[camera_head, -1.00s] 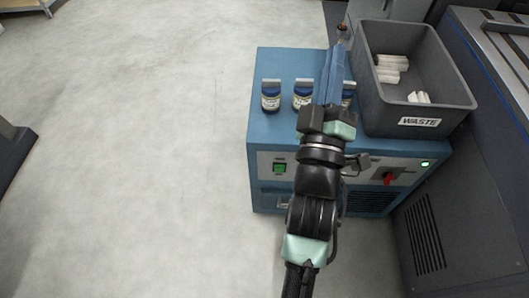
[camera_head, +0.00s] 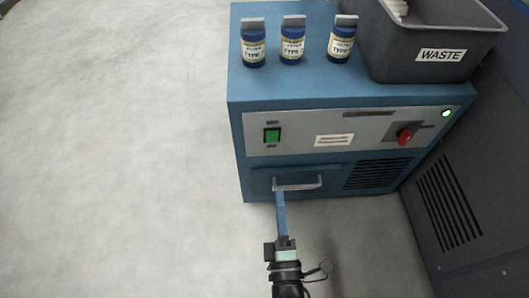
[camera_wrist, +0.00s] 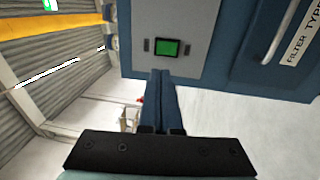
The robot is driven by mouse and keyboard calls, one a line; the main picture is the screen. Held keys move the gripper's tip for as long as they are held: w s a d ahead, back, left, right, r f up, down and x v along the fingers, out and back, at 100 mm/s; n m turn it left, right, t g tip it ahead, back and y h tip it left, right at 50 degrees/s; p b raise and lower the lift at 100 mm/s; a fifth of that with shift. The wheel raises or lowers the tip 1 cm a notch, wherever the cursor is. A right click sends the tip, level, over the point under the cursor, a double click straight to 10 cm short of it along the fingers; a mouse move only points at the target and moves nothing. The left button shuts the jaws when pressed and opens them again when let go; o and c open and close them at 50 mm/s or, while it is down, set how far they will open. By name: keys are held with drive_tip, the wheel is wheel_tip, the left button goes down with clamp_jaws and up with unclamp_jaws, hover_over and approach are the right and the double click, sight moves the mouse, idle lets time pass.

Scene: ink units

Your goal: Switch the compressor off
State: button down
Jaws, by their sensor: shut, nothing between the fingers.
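The compressor (camera_head: 290,88) is a blue cabinet with a grey control panel (camera_head: 300,128). A green switch (camera_head: 272,135) is at the panel's left, and a red rotary knob (camera_head: 404,136) is at its right. A green lamp (camera_head: 446,114) glows at the top right corner. My gripper (camera_head: 279,192) is shut and empty, below the green switch in the head view, its tips overlapping the left end of the drawer handle (camera_head: 305,184). In the wrist view, my gripper (camera_wrist: 162,72) points towards the green switch (camera_wrist: 166,47), and the handle (camera_wrist: 279,32) lies apart at right.
Three blue jars (camera_head: 292,42) stand on the cabinet top, beside a grey waste bin (camera_head: 395,60). A dark machine (camera_head: 450,215) stands close on the right. The floor (camera_head: 110,150) at left is clear.

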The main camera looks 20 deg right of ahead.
sight(274, 136)
drive_tip(key=shift+f, duration=0.2)
drive_tip(key=b+x, duration=0.4)
drive_tip(key=x, duration=0.8)
drive_tip(key=shift+w, duration=0.3)
drive_tip(key=shift+w+d+r+b, duration=0.2)
drive_tip(key=shift+w+b, duration=0.2)
drive_tip(key=shift+w, duration=0.2)
